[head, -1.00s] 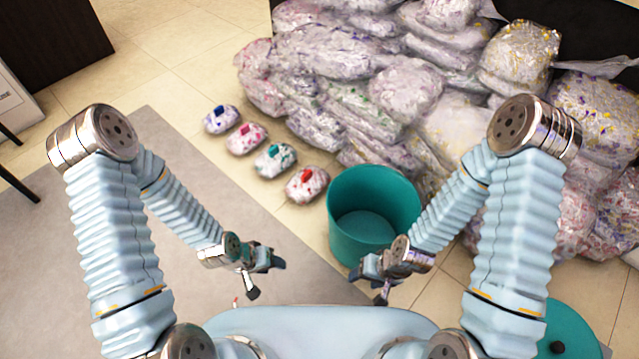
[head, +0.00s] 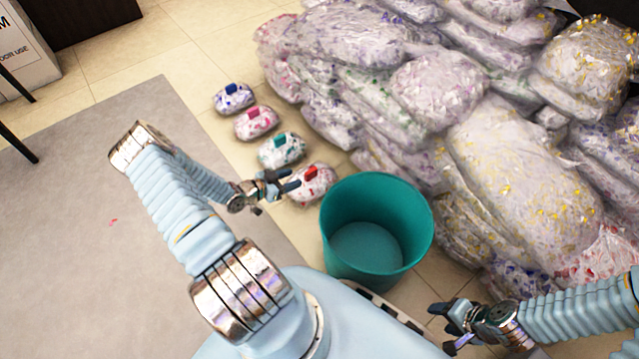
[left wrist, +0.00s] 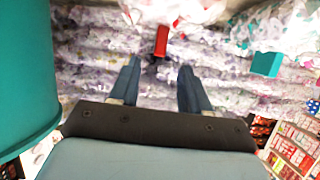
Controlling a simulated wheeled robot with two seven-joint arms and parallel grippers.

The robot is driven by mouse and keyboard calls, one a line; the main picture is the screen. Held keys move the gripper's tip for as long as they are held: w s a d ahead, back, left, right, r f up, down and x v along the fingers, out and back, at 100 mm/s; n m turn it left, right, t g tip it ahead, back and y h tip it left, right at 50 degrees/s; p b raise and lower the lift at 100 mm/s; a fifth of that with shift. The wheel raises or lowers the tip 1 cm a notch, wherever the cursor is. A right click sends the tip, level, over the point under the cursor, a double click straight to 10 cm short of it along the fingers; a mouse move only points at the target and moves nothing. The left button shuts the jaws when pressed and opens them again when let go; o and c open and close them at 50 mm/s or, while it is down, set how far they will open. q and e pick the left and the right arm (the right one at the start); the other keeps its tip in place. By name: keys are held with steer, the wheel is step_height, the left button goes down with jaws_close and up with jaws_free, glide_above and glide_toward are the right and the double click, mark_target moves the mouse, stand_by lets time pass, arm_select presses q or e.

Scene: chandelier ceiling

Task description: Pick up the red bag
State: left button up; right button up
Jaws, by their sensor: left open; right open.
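The red bag (head: 313,184) is a small clear bag of white and red scraps with a red tag. It lies on the tiled floor at the near end of a row of small bags, left of the teal bin. My left gripper (head: 284,184) is open and empty, close to its left side in the head view. In the left wrist view the red tag (left wrist: 161,40) shows just beyond the open fingers (left wrist: 155,88). I cannot tell whether the fingers touch the bag. My right gripper (head: 447,326) is open and empty at the lower right, away from the bag.
A teal bag (head: 282,150), a pink bag (head: 256,122) and a blue bag (head: 234,97) continue the row. The open teal bin (head: 334,232) stands right beside the red bag. A large heap of bags (head: 430,90) fills the right. A grey mat (head: 70,240) lies left.

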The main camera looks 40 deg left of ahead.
mark_target(307, 173)
arm_select(q)
steer(key=b+x, duration=0.1)
steer(key=x, duration=0.8)
steer(key=shift+r, duration=0.2)
steer(key=shift+c, duration=0.2)
jaws_close()
